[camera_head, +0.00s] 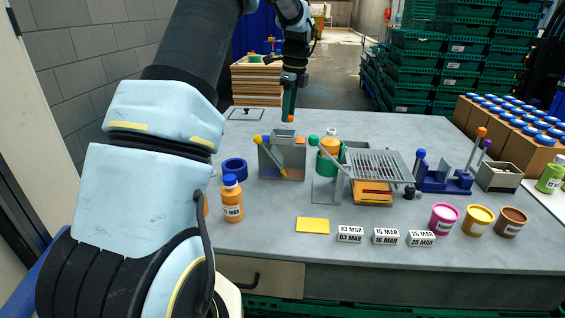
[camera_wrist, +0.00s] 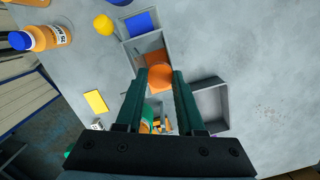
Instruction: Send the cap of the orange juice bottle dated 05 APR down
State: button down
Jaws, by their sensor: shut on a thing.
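My gripper (camera_head: 289,119) is raised above the table, behind the grey divided bin (camera_head: 268,168). It is shut on a small orange cap (camera_wrist: 160,76), held between the fingertips. In the wrist view the cap overlaps the bin's edge near an orange-marked compartment (camera_wrist: 152,56); a blue-marked one (camera_wrist: 140,22) lies farther up. An orange bottle (camera_head: 329,147) with a white top stands in the green holder (camera_head: 327,164); its date is not readable. Another orange juice bottle (camera_head: 232,205) has a blue cap and a label ending in MAR.
A grill rack (camera_head: 378,164), blue stand (camera_head: 440,182) and several small tubs stand to the right. A yellow card (camera_head: 312,226) and date blocks (camera_head: 385,237) lie in front. The table behind is mostly clear.

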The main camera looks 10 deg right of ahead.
aim_at(289, 121)
notch_tip(289, 121, down, 3)
jog(key=shift+f+b, duration=0.2)
jog(key=shift+b, duration=0.9)
jog(key=shift+c, duration=2.2)
grip_release()
jog(key=r, duration=0.3)
jog(key=r+b, duration=0.1)
jog(key=r, duration=0.3)
jog(key=d+r+b, duration=0.1)
jog(key=r, duration=0.2)
jog(key=shift+s+r, duration=0.4)
